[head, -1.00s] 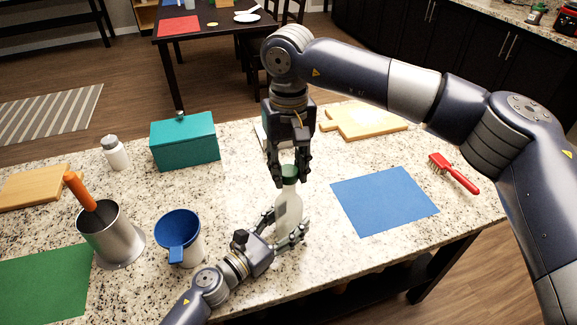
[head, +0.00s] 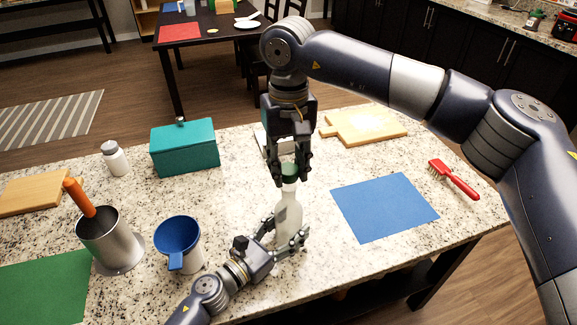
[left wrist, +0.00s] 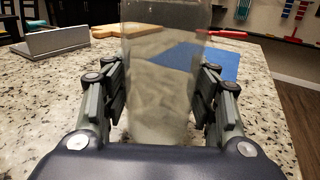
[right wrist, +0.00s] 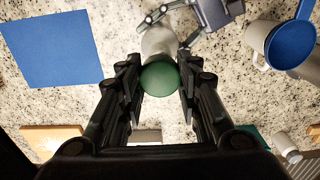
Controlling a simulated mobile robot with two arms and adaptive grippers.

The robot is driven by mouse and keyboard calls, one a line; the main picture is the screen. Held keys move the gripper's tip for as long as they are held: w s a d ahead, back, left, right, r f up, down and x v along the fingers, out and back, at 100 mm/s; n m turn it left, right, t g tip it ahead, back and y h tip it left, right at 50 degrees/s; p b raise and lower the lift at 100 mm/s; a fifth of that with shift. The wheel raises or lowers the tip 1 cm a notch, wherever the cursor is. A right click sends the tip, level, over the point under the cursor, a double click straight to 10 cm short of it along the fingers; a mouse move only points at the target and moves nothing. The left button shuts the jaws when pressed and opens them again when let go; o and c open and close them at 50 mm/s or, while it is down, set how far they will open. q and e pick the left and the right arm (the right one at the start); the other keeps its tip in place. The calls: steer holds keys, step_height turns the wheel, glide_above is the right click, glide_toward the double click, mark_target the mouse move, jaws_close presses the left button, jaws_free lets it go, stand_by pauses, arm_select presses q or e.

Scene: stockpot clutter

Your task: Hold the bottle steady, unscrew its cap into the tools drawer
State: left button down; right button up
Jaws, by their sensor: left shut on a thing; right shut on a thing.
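The bottle (head: 288,213) is pale and translucent and stands upright on the granite counter. My left gripper (head: 288,240) is shut around its lower body; the left wrist view shows the bottle (left wrist: 160,80) between both fingers. The green cap (head: 290,172) is at the bottle's top. My right gripper (head: 290,170) comes from above and is shut on the cap, which also shows between the fingers in the right wrist view (right wrist: 160,80). I cannot tell whether the cap is loose on the neck. No drawer can be made out for certain.
A blue mat (head: 384,207), a red brush (head: 455,180) and a cutting board (head: 365,125) lie to the right.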

mark_target(288, 168)
steer(key=shift+r, duration=2.05)
arm_select(q)
steer(key=c, duration=0.6)
jaws_free()
steer(key=shift+o, duration=0.2)
